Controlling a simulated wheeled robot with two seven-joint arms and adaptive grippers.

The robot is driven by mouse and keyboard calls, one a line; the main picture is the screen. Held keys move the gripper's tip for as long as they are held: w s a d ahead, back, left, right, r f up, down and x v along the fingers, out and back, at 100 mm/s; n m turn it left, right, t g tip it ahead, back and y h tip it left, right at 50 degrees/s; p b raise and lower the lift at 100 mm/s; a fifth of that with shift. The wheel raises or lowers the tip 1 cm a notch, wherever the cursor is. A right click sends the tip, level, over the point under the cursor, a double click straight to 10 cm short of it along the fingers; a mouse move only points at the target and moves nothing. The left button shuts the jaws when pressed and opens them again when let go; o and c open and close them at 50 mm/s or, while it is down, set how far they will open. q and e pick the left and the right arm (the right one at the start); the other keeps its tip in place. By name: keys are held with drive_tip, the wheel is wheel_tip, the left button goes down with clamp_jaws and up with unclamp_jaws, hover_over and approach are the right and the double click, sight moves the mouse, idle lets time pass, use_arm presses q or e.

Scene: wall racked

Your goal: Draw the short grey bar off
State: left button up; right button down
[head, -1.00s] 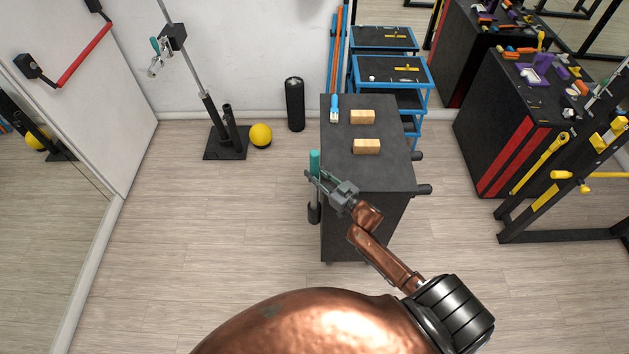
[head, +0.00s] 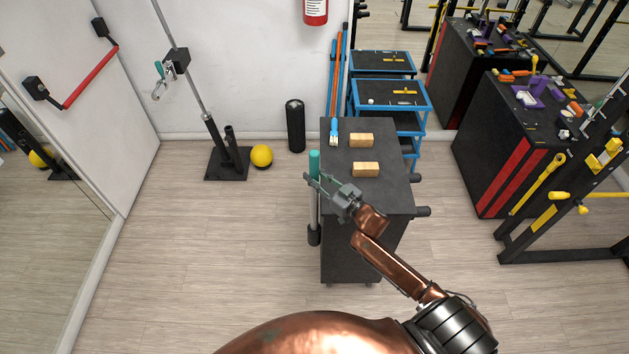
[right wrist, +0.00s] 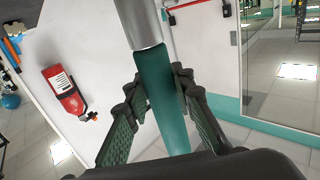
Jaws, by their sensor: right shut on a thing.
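The short grey bar (head: 315,206) stands upright beside the left side of the black cabinet (head: 340,245), with a teal grip (head: 314,163) at its top. Its lower end is in a short black sleeve (head: 314,236); how deep is hidden. My right gripper (head: 315,180) is shut on the teal grip. The right wrist view shows the teal grip (right wrist: 160,90) between the two fingers and the grey metal (right wrist: 143,22) beyond it. My left gripper is out of view.
Two wooden blocks (head: 366,169) and a blue-handled brush (head: 334,132) lie on the cabinet top, close to my right gripper. Black pegs (head: 423,211) stick out on its right. The floor to the left is clear up to a stand (head: 227,160) and yellow ball (head: 261,156).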

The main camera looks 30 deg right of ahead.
drive_tip(key=shift+r, duration=0.5)
drive_tip(key=shift+s+a+f, duration=0.15)
drive_tip(key=shift+s+a, duration=0.05)
drive_tip(key=shift+s, duration=0.05)
drive_tip(key=s+a, duration=0.9)
drive_tip(key=s, duration=0.6)
drive_tip(key=shift+w, duration=0.1)
drive_tip(key=shift+r+p, duration=0.95)
drive_tip(key=shift+r, duration=0.1)
